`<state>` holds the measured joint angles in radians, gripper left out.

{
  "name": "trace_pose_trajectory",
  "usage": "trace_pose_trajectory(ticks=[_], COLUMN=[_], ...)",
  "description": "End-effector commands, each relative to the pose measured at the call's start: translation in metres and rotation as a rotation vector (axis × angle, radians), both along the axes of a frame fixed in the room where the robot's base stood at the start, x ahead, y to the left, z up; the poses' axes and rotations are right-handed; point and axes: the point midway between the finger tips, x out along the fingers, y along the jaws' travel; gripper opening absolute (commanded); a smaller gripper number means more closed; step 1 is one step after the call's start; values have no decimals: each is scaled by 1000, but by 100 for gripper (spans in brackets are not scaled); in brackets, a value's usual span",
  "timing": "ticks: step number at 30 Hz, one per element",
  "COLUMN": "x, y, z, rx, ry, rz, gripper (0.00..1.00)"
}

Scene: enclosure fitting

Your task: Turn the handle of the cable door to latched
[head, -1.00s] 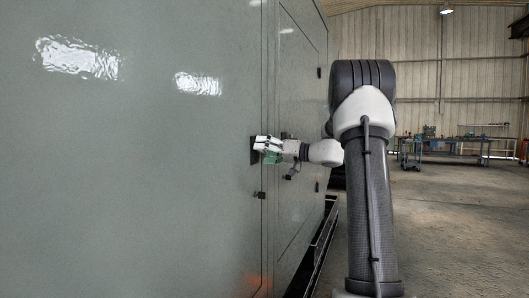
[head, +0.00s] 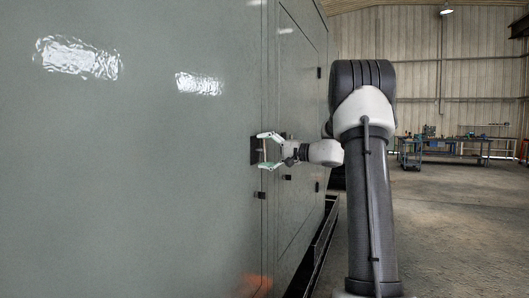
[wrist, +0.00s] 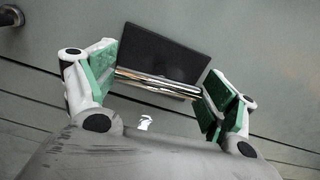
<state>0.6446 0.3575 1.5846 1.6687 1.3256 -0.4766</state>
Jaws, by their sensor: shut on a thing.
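The cable door's handle (wrist: 158,83) is a shiny chrome bar in front of a dark rectangular plate (wrist: 165,50). The plate also shows in the head view (head: 254,152), at the edge of the large grey-green panel. My gripper (wrist: 157,84) has its green-padded fingers at the two ends of the bar and is shut on it lengthwise. In the head view my gripper (head: 263,151) has one finger above the other at the plate. The bar lies roughly along the door seams, which run upright in the head view.
The grey-green enclosure wall (head: 130,170) fills the left. A small black fitting (head: 260,195) sits below the plate. Open floor (head: 460,220) lies to the right, with workbenches (head: 465,142) far behind.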

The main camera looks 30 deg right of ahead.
Motion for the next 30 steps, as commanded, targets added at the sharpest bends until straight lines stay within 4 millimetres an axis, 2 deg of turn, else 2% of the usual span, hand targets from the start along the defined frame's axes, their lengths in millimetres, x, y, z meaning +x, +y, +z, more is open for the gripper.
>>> trace_pose_trajectory(ticks=[9, 23, 24, 26, 30], x=[0, 0, 0, 0, 0], y=[0, 0, 0, 0, 0], z=[-1, -1, -1, -1, -1], rx=[75, 91, 91, 90, 88], ry=[61, 72, 72, 72, 69], rz=[0, 0, 0, 0, 0], gripper=[61, 61, 87, 98, 100])
